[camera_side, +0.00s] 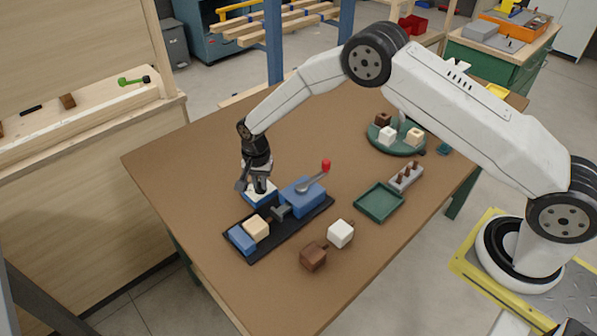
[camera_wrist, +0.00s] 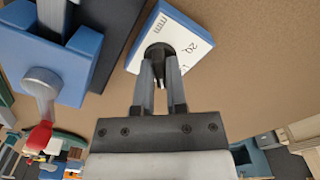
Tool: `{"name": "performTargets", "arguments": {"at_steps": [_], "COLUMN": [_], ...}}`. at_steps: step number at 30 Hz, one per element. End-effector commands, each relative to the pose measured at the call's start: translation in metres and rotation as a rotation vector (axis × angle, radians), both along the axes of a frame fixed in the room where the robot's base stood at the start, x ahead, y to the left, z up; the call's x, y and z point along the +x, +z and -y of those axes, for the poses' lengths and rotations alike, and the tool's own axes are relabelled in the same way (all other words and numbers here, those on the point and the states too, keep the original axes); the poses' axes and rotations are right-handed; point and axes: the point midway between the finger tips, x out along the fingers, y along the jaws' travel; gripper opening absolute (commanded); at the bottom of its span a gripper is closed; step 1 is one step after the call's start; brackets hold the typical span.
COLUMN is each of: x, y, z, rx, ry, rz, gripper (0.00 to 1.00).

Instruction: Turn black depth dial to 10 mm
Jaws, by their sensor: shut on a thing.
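The black depth dial (camera_wrist: 157,50) sits on the white face (camera_wrist: 192,38) of a blue block, with printed marks beside it. Where the dial points is hidden by the fingers. In the side view, my gripper (camera_side: 259,186) is down on the blue block with the white top (camera_side: 262,199), at the back edge of a black base plate.
Beside the dial block stands a blue vise-like block (camera_side: 302,195) with a red-knobbed lever (camera_side: 326,167). A beige block (camera_side: 256,229) and a blue jaw (camera_side: 241,239) share the black plate (camera_side: 290,232). White (camera_side: 341,233) and brown (camera_side: 313,256) blocks and a green tray (camera_side: 379,202) lie nearby.

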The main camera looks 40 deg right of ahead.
Motion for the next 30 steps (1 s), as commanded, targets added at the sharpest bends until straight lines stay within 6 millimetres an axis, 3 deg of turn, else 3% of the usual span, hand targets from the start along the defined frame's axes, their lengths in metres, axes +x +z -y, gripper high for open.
{"name": "performTargets", "arguments": {"at_steps": [9, 10, 13, 23, 30], "x": [0.0, 0.0, 0.0, 0.0, 0.0], "y": [0.0, 0.0, 0.0, 0.001, 0.013], "z": [0.0, 0.0, 0.0, 0.0, 0.0], "rx": [0.001, 0.001, 0.001, 0.001, 0.001], "ry": [-0.005, -0.005, -0.004, -0.003, -0.003], "rz": [-0.001, -0.001, -0.001, 0.001, 0.001], "gripper": [0.0, 0.22, 0.51, 0.51, 0.51]}}
